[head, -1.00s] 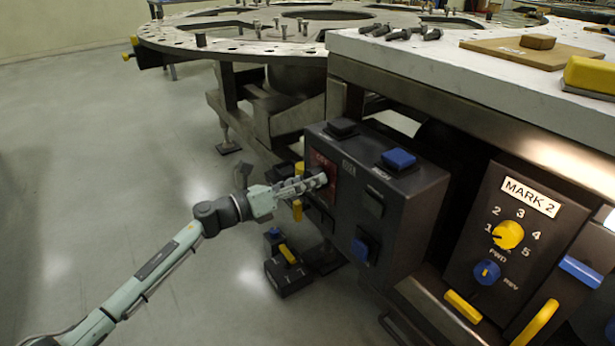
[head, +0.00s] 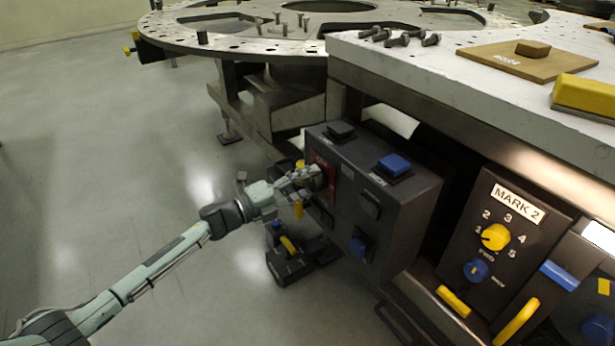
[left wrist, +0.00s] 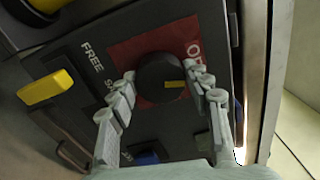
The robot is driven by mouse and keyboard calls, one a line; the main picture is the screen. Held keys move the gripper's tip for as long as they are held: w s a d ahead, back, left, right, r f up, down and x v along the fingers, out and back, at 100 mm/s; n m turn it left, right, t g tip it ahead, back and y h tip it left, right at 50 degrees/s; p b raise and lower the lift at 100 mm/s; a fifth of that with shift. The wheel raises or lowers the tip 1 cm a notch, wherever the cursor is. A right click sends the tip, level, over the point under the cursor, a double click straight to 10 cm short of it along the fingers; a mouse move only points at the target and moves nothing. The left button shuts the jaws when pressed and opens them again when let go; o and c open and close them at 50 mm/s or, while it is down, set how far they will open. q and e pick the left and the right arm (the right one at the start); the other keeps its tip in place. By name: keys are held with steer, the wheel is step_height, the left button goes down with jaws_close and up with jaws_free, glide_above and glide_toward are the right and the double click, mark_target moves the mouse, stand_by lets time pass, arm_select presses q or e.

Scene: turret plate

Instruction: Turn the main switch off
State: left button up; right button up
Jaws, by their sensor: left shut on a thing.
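The main switch shows in the left wrist view as a round black knob (left wrist: 155,88) with a yellow mark, on a red plate (left wrist: 128,52). The yellow mark points toward the right finger. White lettering at the plate's right edge is partly hidden by that finger. My left gripper (left wrist: 162,72) has one finger on each side of the knob and is shut on it. In the head view my left gripper (head: 313,178) reaches the red plate on the left face of the dark control box (head: 410,215), and the fingers mostly hide the knob. My right gripper is not in view.
A blue button (head: 394,164) and a black one (head: 340,130) sit on the box top. A yellow handle (left wrist: 46,87) is beside the red plate. The MARK 2 panel (head: 515,225) is at right, below the white table (head: 440,75). The floor at left is clear.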

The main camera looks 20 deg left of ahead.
arm_select(q)
steer(key=shift+n+p, duration=0.7)
steer(key=shift+n, duration=1.1)
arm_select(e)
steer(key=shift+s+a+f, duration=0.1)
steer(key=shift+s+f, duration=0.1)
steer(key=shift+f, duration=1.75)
arm_select(q)
steer(key=o, duration=1.2)
steer(key=shift+c, duration=0.2)
steer(key=shift+s, duration=0.1)
steer(key=v, duration=1.2)
steer(key=shift+f, duration=0.15)
